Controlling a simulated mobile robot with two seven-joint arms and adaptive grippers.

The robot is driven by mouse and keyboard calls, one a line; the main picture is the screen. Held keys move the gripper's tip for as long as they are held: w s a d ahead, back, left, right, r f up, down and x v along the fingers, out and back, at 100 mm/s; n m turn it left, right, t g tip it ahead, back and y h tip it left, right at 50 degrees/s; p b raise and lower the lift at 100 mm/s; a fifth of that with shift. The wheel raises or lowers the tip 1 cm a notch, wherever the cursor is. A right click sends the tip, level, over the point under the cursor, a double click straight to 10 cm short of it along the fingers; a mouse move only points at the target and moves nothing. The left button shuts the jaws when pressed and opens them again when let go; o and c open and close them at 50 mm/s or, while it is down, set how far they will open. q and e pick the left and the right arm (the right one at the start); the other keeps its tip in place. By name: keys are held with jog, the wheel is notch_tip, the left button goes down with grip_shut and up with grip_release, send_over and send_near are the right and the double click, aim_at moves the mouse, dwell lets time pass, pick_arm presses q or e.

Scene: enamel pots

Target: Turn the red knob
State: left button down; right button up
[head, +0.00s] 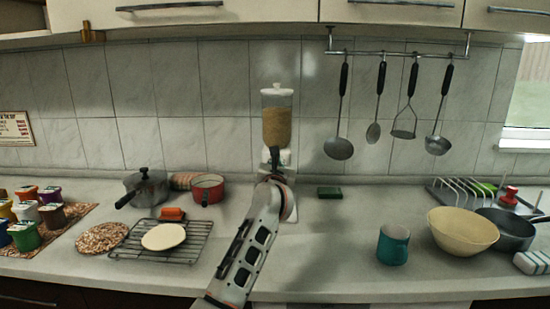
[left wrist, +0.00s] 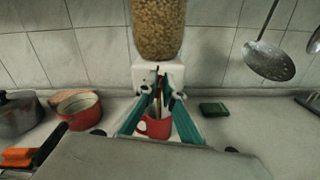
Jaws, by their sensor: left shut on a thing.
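A dispenser (head: 277,122) with a clear, grain-filled container stands against the back wall. The container also shows in the left wrist view (left wrist: 158,28), above a white body (left wrist: 146,74). My left gripper (head: 272,161) reaches the front of that body, below the container. In the left wrist view its teal-sided fingers (left wrist: 159,82) are closed in at the dispenser's front, on the red knob. The knob is mostly hidden by the fingers. A red cup-like thing (left wrist: 153,127) shows below and between the fingers, partly covered. My right gripper is in neither view.
A grey pot (head: 148,188), a red pan (head: 207,188) and a wire rack (head: 163,253) stand left. A green block (head: 329,192), teal mug (head: 392,244) and cream bowl (head: 462,231) are right. Utensils, including a skimmer (head: 338,148), hang above.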

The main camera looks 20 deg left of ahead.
pick_arm(q)
jog(key=shift+w+d+f+m+p, duration=0.1)
jog(key=shift+d+f+m+p, duration=0.15)
jog(key=shift+m+p, duration=1.9)
jog(key=shift+s+d+f+m+p, duration=0.15)
jog(key=shift+f+m+p, duration=0.15)
jog(key=shift+m+p, duration=1.85)
jog(key=shift+w+d+f+m+p, duration=0.2)
jog(key=shift+m+p, duration=0.9)
jog(key=shift+m, duration=2.1)
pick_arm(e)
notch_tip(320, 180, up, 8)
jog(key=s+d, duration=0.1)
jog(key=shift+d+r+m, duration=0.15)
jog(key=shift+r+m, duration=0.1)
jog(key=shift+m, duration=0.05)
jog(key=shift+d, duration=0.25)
pick_arm(q)
jog(key=c, duration=2.2)
grip_release()
